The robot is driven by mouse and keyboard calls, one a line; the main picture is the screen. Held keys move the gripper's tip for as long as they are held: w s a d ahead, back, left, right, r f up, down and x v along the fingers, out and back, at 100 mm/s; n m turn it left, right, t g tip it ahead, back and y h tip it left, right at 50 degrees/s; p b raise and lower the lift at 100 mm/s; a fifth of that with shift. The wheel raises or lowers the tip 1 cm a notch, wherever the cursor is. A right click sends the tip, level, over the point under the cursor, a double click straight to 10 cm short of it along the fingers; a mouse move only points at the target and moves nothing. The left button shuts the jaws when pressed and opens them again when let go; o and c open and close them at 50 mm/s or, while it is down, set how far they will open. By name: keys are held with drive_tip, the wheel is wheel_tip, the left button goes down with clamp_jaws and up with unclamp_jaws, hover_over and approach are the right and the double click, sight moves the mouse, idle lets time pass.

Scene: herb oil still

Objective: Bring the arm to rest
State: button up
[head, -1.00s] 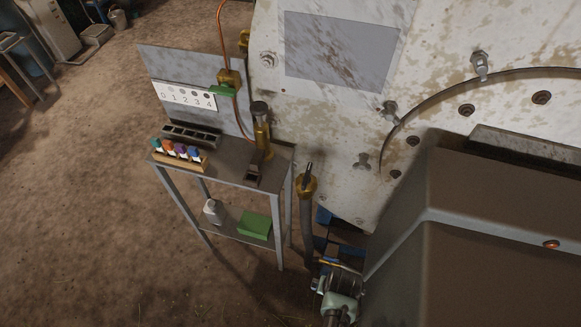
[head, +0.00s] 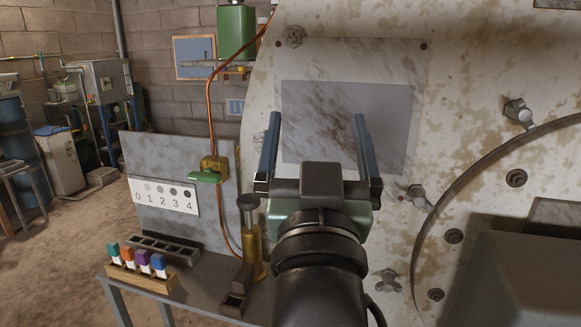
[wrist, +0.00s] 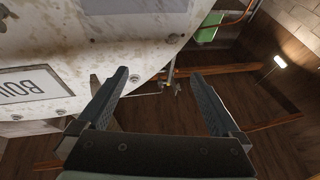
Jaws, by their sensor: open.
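My gripper (head: 314,140) is raised in the middle of the head view, in front of the big white, stained metal vessel (head: 345,62). Its two blue-grey fingers point up, spread wide apart with nothing between them. In the wrist view my gripper (wrist: 166,82) also shows open and empty. Past the fingers there I see the vessel's stained wall (wrist: 110,50) and a brown, beam-like surface. My arm hides part of the vessel and the right end of the small table.
A small metal table (head: 205,280) stands lower left with a rack of coloured-cap vials (head: 140,275), a dark slotted rack (head: 165,247), a brass cylinder (head: 252,240) and a 0-4 scale card (head: 165,195). A copper pipe (head: 208,110) rises behind. Wing bolts (head: 518,112) jut from the vessel.

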drive_tip(key=s+a+r+t+y+b, duration=0.1)
drive_tip(key=s+r+t+b, duration=0.15)
drive_tip(key=s, duration=0.35)
drive_tip(key=s+a+r+t+b, duration=0.2)
drive_tip(key=s+r, duration=0.1)
drive_tip(key=s, duration=0.2)
wheel_tip(320, 180, up, 26)
drive_tip(key=p, duration=2.6)
drive_tip(key=shift+s+r+n, duration=0.25)
drive_tip(key=shift+s+n, duration=0.15)
